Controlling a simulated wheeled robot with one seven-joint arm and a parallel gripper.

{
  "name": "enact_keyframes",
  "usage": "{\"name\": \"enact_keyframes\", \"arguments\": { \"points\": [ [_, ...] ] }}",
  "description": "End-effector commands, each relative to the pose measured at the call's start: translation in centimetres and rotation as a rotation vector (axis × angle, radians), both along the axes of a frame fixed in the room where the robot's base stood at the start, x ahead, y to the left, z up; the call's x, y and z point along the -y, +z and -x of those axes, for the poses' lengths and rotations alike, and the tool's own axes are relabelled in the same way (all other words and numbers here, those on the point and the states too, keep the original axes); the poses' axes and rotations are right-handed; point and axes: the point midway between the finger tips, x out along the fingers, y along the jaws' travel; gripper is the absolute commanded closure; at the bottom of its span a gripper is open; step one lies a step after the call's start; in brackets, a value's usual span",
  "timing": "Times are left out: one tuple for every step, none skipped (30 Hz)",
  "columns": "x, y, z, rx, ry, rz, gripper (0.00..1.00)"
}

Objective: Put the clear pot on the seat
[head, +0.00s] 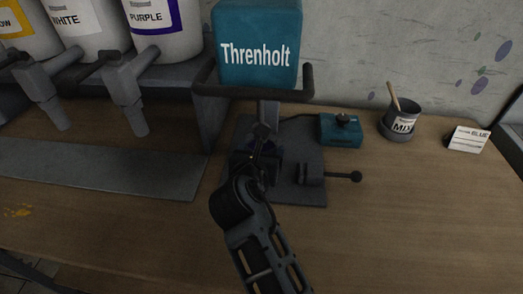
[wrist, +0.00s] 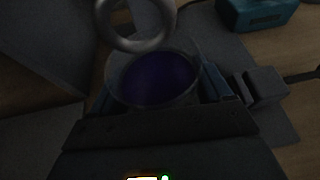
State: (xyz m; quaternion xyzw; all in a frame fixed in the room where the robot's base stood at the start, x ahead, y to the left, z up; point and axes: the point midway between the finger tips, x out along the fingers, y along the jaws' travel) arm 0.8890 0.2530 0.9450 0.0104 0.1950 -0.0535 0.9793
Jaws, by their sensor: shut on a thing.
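The clear pot (wrist: 152,82) holds something dark purple and stands roughly upright in the wrist view. My gripper (wrist: 160,100) is shut on it, with the fingers at the pot's two sides. In the head view my gripper (head: 258,165) is over the grey base plate (head: 308,194) of the Threnholt machine (head: 259,50), and my arm hides most of the pot. A grey metal ring (wrist: 136,42) shows above the pot's far rim. The seat under the pot is hidden, so I cannot tell whether the pot touches it.
A grey block with a knobbed rod (head: 330,175) lies right of my gripper. A teal control box (head: 341,131), a MIX pot with a stick (head: 402,122) and a BLUE card (head: 467,139) stand further right. Paint dispensers (head: 128,90) are at left. The front right table is clear.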

Motion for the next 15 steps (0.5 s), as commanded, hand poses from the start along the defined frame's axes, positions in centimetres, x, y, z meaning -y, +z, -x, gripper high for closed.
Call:
{"name": "enact_keyframes", "arguments": {
  "points": [
    [0.0, 0.0, 0.0, 0.001, 0.0, 0.0, 0.66],
    [0.0, 0.0, 0.0, 0.001, 0.0, 0.0, 0.66],
    [0.0, -0.2, 0.0, 0.001, 0.0, 0.0, 0.66],
    [0.0, -0.2, 0.0, 0.0, 0.0, 0.0, 0.66],
    [0.0, -0.3, 0.0, 0.0, 0.0, 0.0, 0.66],
    [0.0, -0.5, 0.0, 0.0, 0.0, 0.0, 0.66],
    [0.0, -0.5, 0.0, 0.0, 0.0, 0.0, 0.66],
    [0.0, -0.6, 0.0, 0.0, 0.0, 0.0, 0.66],
    [0.0, -0.7, 0.0, 0.0, 0.0, 0.0, 0.66],
    [0.0, -0.8, 0.0, 0.0, 0.0, 0.0, 0.66],
    [0.0, -0.9, 0.0, 0.0, 0.0, 0.0, 0.66],
    [0.0, -1.0, 0.0, 0.0, -0.001, 0.0, 0.66],
    [0.0, -1.0, 0.0, 0.0, -0.001, 0.0, 0.66],
    [0.0, -1.1, 0.0, 0.0, -0.001, -0.001, 0.66],
    [0.0, -1.1, 0.0, 0.001, 0.0, -0.001, 0.66]
  ]
}}
